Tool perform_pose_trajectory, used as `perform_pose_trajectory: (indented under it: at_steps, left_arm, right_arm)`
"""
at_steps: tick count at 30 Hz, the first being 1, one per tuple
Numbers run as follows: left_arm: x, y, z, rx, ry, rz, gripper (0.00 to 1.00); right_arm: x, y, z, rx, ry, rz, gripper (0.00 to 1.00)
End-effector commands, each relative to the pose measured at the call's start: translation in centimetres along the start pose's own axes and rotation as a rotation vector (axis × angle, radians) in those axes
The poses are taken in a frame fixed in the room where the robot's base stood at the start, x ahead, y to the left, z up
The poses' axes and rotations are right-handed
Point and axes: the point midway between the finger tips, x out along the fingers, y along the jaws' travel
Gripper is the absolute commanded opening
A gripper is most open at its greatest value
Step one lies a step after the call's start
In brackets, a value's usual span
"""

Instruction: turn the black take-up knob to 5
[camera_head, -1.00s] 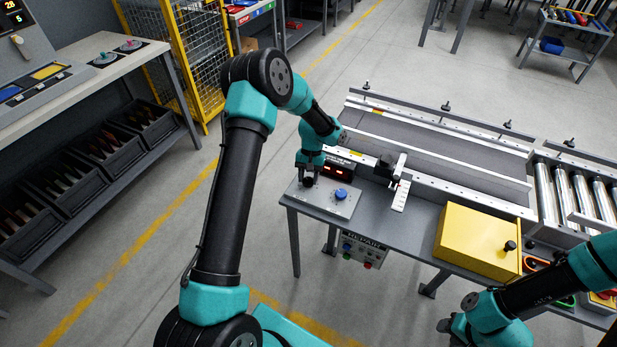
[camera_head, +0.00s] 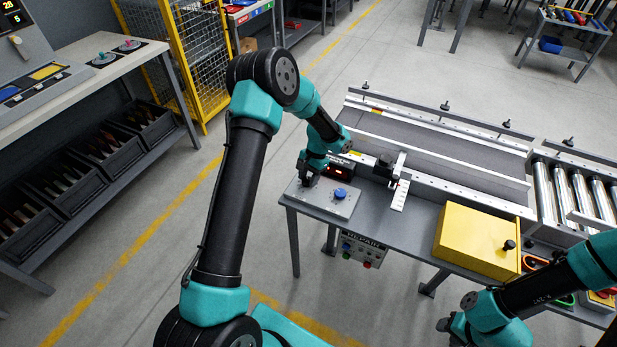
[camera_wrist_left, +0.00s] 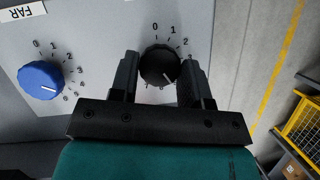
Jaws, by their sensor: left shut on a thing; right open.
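The black take-up knob (camera_wrist_left: 157,64) sits on a light grey panel (camera_head: 336,208) and has a numbered dial around it. Its white pointer line faces the lower right in the left wrist view, past the 3. The numbers there are partly hidden by a finger. My left gripper (camera_head: 308,181) is shut on the black knob, one finger on each side in the left wrist view (camera_wrist_left: 157,75). It hides the knob in the head view. A blue knob (camera_wrist_left: 41,80) with its own dial stands beside it, also seen in the head view (camera_head: 340,194). My right gripper (camera_head: 443,327) is open, low at the right.
A small display box (camera_head: 339,170) stands just behind the panel. A conveyor belt (camera_head: 430,142) with side rails runs behind it. A yellow box (camera_head: 476,240) stands on the table to the right. A white ruler-like plate (camera_head: 400,196) lies between.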

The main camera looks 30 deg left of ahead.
Motion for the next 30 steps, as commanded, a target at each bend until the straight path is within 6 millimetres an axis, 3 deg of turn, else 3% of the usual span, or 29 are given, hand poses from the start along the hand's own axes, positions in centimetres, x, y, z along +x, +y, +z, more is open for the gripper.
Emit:
perform_pose_trajectory:
  at_steps: [7, 8, 15, 25, 30]
  left_arm:
    - [-0.1, 0.0, 0.0, -0.001, 0.002, 0.000, 0.19]
    - [-0.1, 0.0, 0.0, -0.001, 0.002, 0.000, 0.45]
    - [0.0, 0.0, 0.0, -0.001, 0.001, 0.000, 0.68]
    - [-0.3, 0.0, 0.0, -0.001, 0.001, 0.000, 0.69]
    - [-1.7, 0.0, -0.1, 0.000, 0.003, -0.002, 0.69]
  right_arm:
    - [0.0, 0.0, 0.0, 0.000, 0.000, 0.000, 0.43]
    - [0.0, 0.0, 0.0, 0.000, 0.000, 0.000, 0.43]
    - [0.0, 0.0, 0.0, 0.000, 0.000, 0.000, 0.43]
    - [0.0, 0.0, 0.0, 0.000, 0.000, 0.000, 0.43]
    - [0.0, 0.0, 0.0, 0.000, 0.000, 0.000, 0.43]
